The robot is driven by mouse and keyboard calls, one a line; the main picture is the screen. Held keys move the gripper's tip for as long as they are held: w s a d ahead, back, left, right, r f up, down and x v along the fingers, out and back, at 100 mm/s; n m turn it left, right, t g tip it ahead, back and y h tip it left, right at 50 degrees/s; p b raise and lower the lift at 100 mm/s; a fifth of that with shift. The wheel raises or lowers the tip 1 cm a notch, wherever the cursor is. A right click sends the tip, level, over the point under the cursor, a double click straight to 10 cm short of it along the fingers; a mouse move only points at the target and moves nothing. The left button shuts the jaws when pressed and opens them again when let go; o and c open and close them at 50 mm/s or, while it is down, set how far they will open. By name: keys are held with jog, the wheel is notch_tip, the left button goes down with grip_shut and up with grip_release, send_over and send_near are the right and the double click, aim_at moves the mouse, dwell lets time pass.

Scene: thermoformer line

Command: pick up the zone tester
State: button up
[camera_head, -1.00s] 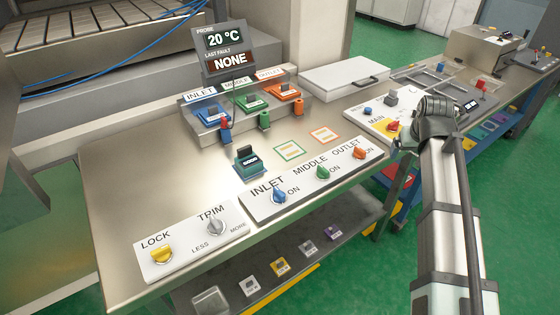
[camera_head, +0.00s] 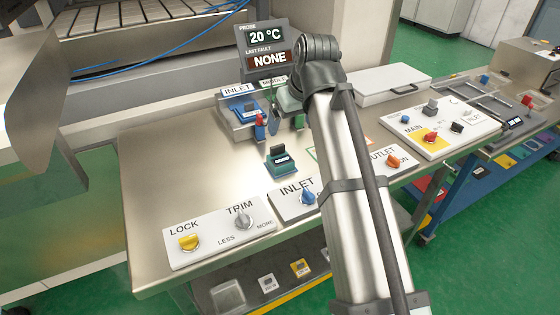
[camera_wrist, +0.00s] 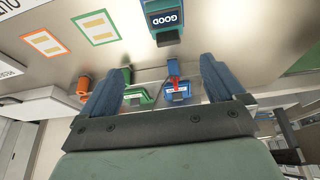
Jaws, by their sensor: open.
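The zone tester appears to be the teal block with a dark upright grip and a small display (camera_head: 282,165) on the steel bench, behind the INLET knob. In the wrist view it (camera_wrist: 165,22) is at the top edge, reading GOOD, partly cut off. My gripper (camera_wrist: 163,66) is open, its two blue fingers spread apart. The tester lies beyond the fingertips, apart from them, and nothing is between the fingers.
A display post (camera_head: 266,50) and the socket row with a blue INLET unit (camera_head: 243,113) stand behind the tester. LOCK/TRIM panel (camera_head: 218,233) lies in front. A white lidded case (camera_head: 393,84) and MAIN panel (camera_head: 436,128) are right. Bench left of the tester is clear.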

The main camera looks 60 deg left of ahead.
aim_at(278, 149)
jog(key=shift+s+x, duration=0.25)
jog(key=shift+x, duration=2.05)
jog(key=shift+s+x, duration=0.25)
jog(key=shift+x, duration=2.05)
jog(key=shift+s+x, duration=0.25)
jog(key=shift+x, duration=2)
jog(key=c, duration=1.3)
jog(key=shift+r, duration=0.1)
